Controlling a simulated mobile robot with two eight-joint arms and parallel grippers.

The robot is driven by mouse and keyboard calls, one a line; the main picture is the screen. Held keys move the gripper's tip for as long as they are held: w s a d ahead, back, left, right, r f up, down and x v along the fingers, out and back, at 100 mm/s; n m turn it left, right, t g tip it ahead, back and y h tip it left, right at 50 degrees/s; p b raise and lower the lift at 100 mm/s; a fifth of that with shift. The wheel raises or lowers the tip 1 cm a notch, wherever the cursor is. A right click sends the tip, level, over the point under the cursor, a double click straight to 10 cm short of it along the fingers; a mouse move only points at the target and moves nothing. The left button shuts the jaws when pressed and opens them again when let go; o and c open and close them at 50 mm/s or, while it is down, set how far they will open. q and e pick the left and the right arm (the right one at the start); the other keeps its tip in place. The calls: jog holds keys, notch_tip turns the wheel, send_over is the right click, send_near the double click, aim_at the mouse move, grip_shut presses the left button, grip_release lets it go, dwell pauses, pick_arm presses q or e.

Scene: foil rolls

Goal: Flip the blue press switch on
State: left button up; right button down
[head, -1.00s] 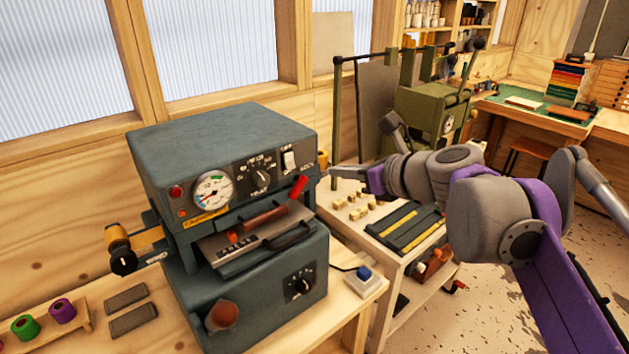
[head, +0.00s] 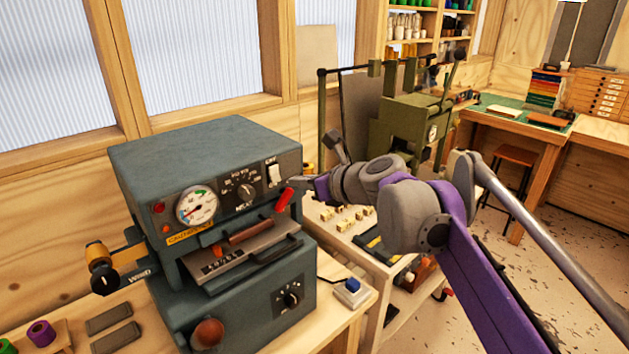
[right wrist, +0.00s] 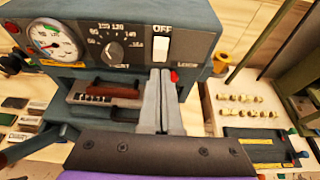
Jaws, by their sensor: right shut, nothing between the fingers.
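The blue-grey press (head: 190,155) stands on the wooden bench at left in the head view. Its white rocker switch (head: 274,174) is on the upper right of the front panel. In the right wrist view the switch (right wrist: 161,48) sits under the word OFF. My right gripper (head: 293,183) is shut and empty, just right of the switch in the head view. In the wrist view its fingertips (right wrist: 160,72) appear just below the switch; I cannot tell whether they touch it. My left gripper is not in view.
A red-ended lever (head: 284,200) juts out below the switch, close to my gripper. A small box with a blue button (head: 352,286) sits on the bench. A green machine (head: 405,125) and a cart with small blocks (head: 345,216) stand to the right.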

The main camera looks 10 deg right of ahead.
aim_at(277, 180)
jog(key=x, duration=0.6)
jog(key=shift+w+a+f, duration=0.2)
jog(key=shift+w+f, duration=0.05)
jog(key=shift+r+p, duration=0.15)
jog(key=shift+p, duration=0.15)
